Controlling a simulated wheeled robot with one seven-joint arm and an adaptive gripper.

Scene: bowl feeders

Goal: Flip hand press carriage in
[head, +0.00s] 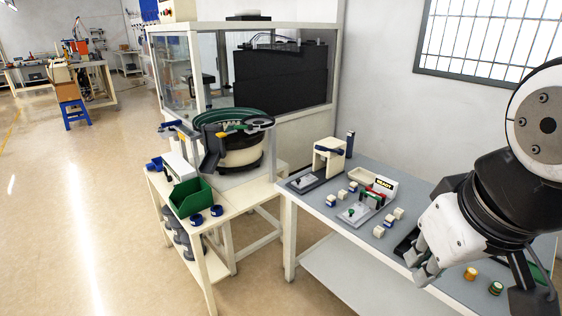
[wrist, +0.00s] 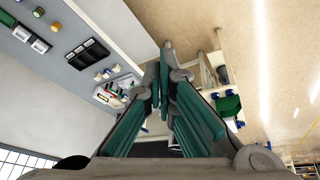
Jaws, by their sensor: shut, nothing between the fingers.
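The hand press (head: 329,157), a cream frame with a dark blue lever, stands at the back left of the grey bench. A dark base with a light plate, seemingly its carriage (head: 303,182), lies in front of and left of the frame. It is too small to tell exactly how the carriage sits. My gripper (head: 422,272) is at the right, over the bench's front edge, well apart from the press. In the wrist view my gripper (wrist: 165,75) has its green-padded fingers drawn together, with nothing held. I cannot make out the press clearly in the wrist view.
A white tray (head: 372,183) and a fixture plate (head: 360,213) with red and green pegs stand mid-bench among several small blocks. Round parts (head: 471,273) lie at right. A bowl feeder (head: 238,145) and green bin (head: 190,197) stand left.

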